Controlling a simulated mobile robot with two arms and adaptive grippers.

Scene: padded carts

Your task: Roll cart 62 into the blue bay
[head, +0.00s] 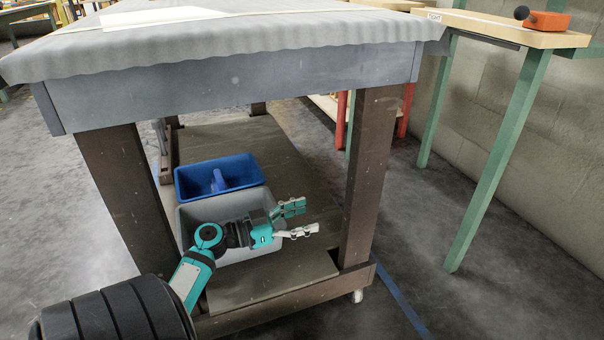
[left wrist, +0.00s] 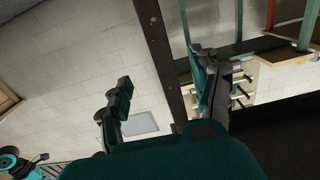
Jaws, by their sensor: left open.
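A cart with a grey padded cover (head: 240,38) fills the middle of the head view. It has dark brown legs and a low shelf, and a caster (head: 357,296) shows under its front right corner. I cannot read a number on it. My left gripper (head: 311,217) is open and empty at shelf height, left of the front right leg (head: 368,180). In the left wrist view a dark brown post (left wrist: 160,50) shows between my open left fingers (left wrist: 163,90); I cannot tell how far off it is. My right gripper is not in view.
A blue bin (head: 245,172) and a grey bin (head: 190,213) stand on the cart's shelf. A green-legged table (head: 470,22) with an orange tool (head: 548,20) stands right, along the block wall. Blue tape (head: 398,295) marks the floor, which is clear at lower right.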

